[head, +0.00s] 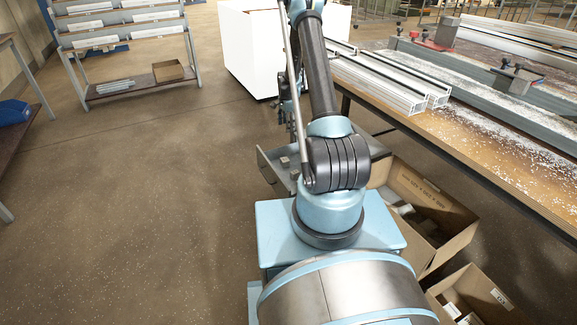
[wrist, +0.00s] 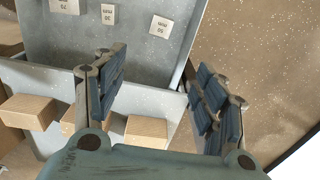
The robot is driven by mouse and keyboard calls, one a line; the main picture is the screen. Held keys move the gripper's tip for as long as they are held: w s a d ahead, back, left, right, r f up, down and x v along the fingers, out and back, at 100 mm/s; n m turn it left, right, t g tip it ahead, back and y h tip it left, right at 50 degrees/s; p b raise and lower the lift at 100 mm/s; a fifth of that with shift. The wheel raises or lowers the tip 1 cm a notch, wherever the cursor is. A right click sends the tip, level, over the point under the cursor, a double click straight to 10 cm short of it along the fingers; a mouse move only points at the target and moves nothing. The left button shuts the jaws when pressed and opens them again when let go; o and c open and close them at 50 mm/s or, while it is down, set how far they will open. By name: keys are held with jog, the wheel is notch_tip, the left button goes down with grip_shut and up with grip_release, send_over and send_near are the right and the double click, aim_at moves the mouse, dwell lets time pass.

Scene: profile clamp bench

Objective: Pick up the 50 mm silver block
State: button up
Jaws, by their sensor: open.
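An open grey metal drawer (head: 268,171) sits beside the bench, partly hidden behind my arm; it fills the left of the wrist view (wrist: 135,62). A small pale piece marked 50 (wrist: 160,25) lies near its right wall, with two similar pieces to the left, one marked 75 (wrist: 64,5). I cannot tell whether these are blocks or labels, or which is the silver one. A small grey block (head: 284,161) shows in the head view. My gripper (wrist: 163,62) is open and empty, its blue-padded fingers spread over the drawer's right side. In the head view it is mostly hidden.
Cardboard boxes (head: 430,205) stand under the bench (head: 478,158), which carries white profiles (head: 390,82) and clamps. A white cabinet (head: 250,50) stands behind.

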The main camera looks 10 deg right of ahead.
send_over(285, 159)
notch_tip(285, 159, down, 6)
jog(key=shift+m, duration=0.5)
jog(key=f, duration=1.2)
jog(key=shift+w+d+f, duration=0.2)
jog(key=shift+d, duration=0.15)
jog(key=shift+s+a+f, duration=0.1)
jog(key=shift+a+f, duration=0.1)
jog(key=shift+f, duration=1.2)
jog(key=shift+a+f, duration=0.2)
jog(key=shift+f, duration=1.15)
jog(key=c, duration=1.2)
